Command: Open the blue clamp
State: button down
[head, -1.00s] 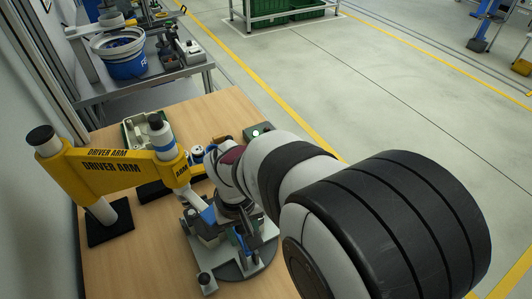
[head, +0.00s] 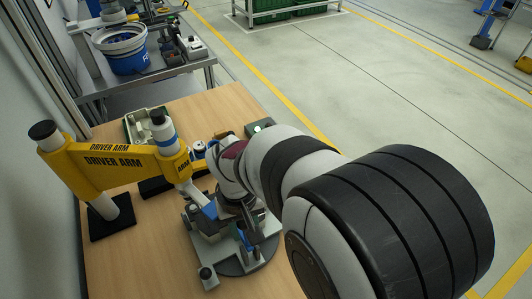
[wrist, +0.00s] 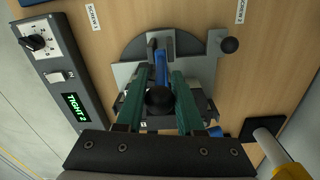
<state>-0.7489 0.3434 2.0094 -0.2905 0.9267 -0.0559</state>
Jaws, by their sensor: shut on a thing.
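The blue clamp (wrist: 161,68) stands on a grey fixture plate in the wrist view, with its blue lever upright in the picture and a black ball knob (wrist: 160,100) in front of it. My gripper (wrist: 162,80) has its two green fingers on either side of the lever and knob and is shut on the clamp. The exact contact is partly hidden by the knob and fingers. In the head view my gripper and the clamp are small and largely hidden behind my arm above the fixture (head: 209,276).
A control box (wrist: 62,75) with a dial and a green display reading "TIGHT 2" lies left in the wrist view. A yellow driver arm (head: 115,162) stands left of the fixture in the head view. A green-edged tray (head: 135,135) lies behind. The wooden table front is clear.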

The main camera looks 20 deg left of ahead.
jog(key=shift+r, duration=0.1)
dwell(0.5)
jog(key=shift+s+d+t+y, duration=0.55)
jog(key=shift+t+y, duration=0.15)
jog(key=shift+y, duration=0.1)
jog(key=shift+s+d+t+y, duration=0.5)
jog(key=shift+t+y, duration=0.3)
jog(key=shift+t, duration=0.1)
jog(key=c, duration=0.6)
grip_release()
jog(key=v, duration=1.5)
jog(key=shift+r, duration=0.25)
